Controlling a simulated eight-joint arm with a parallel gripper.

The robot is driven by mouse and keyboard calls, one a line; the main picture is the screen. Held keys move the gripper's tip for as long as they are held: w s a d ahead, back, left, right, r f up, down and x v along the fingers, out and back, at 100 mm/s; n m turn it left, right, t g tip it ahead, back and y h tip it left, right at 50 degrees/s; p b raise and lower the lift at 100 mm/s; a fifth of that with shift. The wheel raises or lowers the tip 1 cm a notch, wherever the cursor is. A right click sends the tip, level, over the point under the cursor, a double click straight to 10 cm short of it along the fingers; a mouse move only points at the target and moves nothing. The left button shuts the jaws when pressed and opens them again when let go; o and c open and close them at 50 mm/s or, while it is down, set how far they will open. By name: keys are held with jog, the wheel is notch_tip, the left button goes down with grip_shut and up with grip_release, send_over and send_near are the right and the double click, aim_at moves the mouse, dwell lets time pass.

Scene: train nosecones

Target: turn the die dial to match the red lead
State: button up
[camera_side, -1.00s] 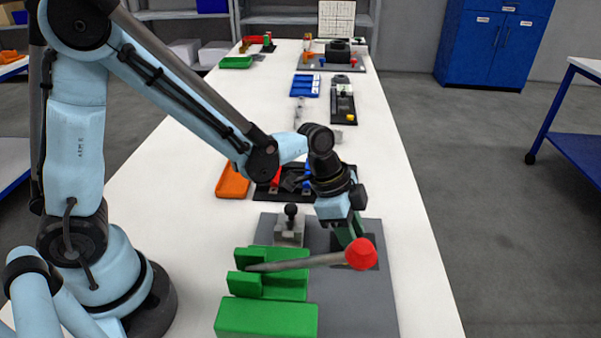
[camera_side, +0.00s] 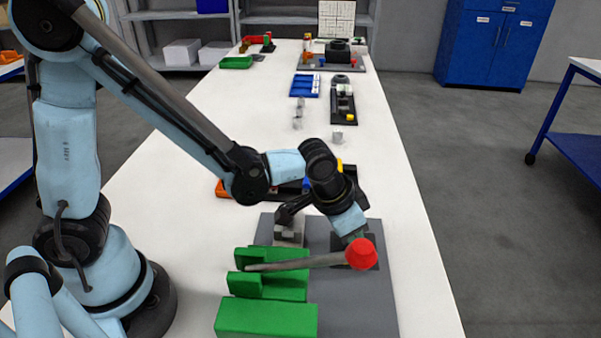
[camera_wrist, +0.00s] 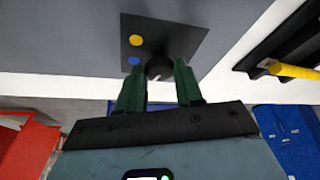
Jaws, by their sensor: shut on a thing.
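My gripper (camera_wrist: 160,85) has its two green fingers shut on a round black knob, the die dial (camera_wrist: 158,67), in the wrist view. The dial stands on a dark square plate (camera_wrist: 182,40) with a yellow dot and a blue dot. Any other dot is hidden or out of view. In the side view my gripper (camera_side: 357,236) points down at this plate, its fingertips partly hidden behind the red ball of a grey lever (camera_side: 310,261). I cannot make out a red lead; my arm covers much of the black rack (camera_side: 265,196) behind.
A green fixture (camera_side: 270,284) and a green block (camera_side: 266,318) stand left of the dial on the grey base plate (camera_side: 345,305). The lever's red ball (camera_side: 361,254) is close in front of my gripper. A yellow-tipped piece (camera_wrist: 293,70) lies in a black holder.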

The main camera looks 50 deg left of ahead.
jog(key=shift+d+n+y, duration=0.1)
jog(key=shift+n+y, duration=0.4)
jog(key=shift+n, duration=0.8)
jog(key=o, duration=1)
jog(key=shift+o, duration=0.2)
jog(key=v, duration=1.2)
jog(key=shift+s, duration=0.2)
